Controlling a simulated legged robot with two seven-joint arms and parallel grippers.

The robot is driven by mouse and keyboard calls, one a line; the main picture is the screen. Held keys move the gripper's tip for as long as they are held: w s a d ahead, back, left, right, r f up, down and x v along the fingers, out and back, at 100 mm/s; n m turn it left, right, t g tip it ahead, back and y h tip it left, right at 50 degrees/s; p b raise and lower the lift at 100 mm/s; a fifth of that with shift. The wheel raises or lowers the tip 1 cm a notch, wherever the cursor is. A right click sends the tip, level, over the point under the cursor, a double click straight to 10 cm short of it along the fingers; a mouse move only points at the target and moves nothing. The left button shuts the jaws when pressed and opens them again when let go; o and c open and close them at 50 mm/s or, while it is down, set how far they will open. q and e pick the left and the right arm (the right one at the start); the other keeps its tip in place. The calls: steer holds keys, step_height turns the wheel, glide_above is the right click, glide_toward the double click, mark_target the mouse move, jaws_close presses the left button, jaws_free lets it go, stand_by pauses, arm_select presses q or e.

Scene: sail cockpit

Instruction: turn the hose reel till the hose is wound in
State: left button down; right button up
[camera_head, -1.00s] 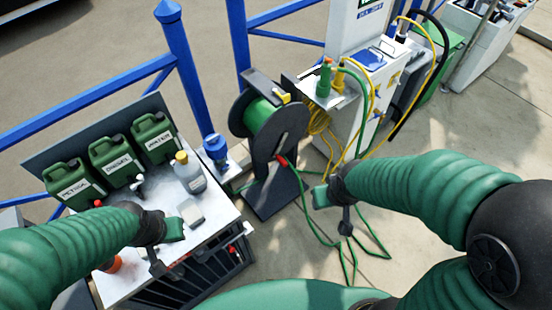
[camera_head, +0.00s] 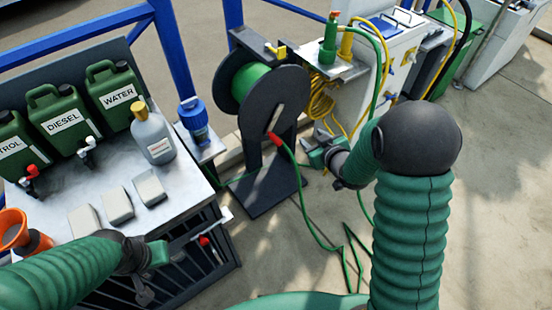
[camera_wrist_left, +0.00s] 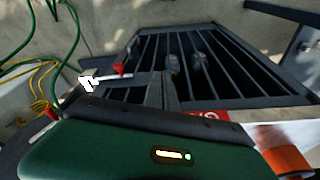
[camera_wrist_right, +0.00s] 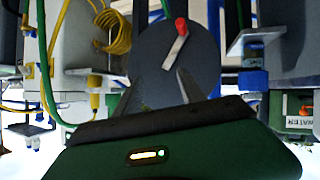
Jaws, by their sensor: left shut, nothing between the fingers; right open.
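The hose reel is a black disc reel (camera_head: 288,100) on a dark stand, with a green drum behind its front disc. Its metal crank has a red handle (camera_head: 273,137), also seen in the right wrist view (camera_wrist_right: 181,27). The green hose (camera_head: 309,218) runs down from near the handle and lies in loose bends on the ground. My right gripper (camera_head: 308,152) is open and empty, right of the crank and apart from it. In the right wrist view its fingers (camera_wrist_right: 163,92) face the disc below the handle. My left gripper (camera_head: 158,262) is shut and empty, beside the bench.
A metal bench (camera_head: 190,185) at left holds green fuel cans, a grey bottle and small blocks. A white cabinet (camera_head: 350,95) with a yellow hose stands right of the reel. Blue railings run behind. The ground at right is clear.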

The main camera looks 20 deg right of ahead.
step_height(320, 180, down, 12)
steer(key=w+n+t+y+b, duration=0.2)
steer(key=w+b, duration=0.1)
steer(key=b, duration=0.5)
steer(key=n+t+y+b, duration=0.2)
steer(key=t+y+b, duration=0.15)
steer(key=b, duration=0.55)
glide_toward(280, 145)
steer(key=shift+g+y, duration=0.25)
steer(key=shift+g, duration=0.2)
steer(key=b+x, duration=0.2)
steer(key=x, duration=0.2)
steer(key=b+x, duration=0.2)
steer(key=x, duration=0.2)
steer(key=b+x, duration=0.2)
steer(key=x, duration=0.2)
steer(key=shift+w+d, duration=0.25)
steer(key=shift+w+r, duration=0.15)
steer(key=shift+w, duration=0.1)
arm_select(q)
steer(key=s+x, duration=0.3)
steer(key=x, duration=1)
steer(key=s+f+x, duration=0.1)
steer(key=s+x, duration=0.2)
steer(key=x, duration=1)
steer(key=shift+f, duration=0.4)
steer(key=shift+w+a, duration=0.1)
arm_select(e)
jaws_close()
steer(key=shift+a, duration=0.1)
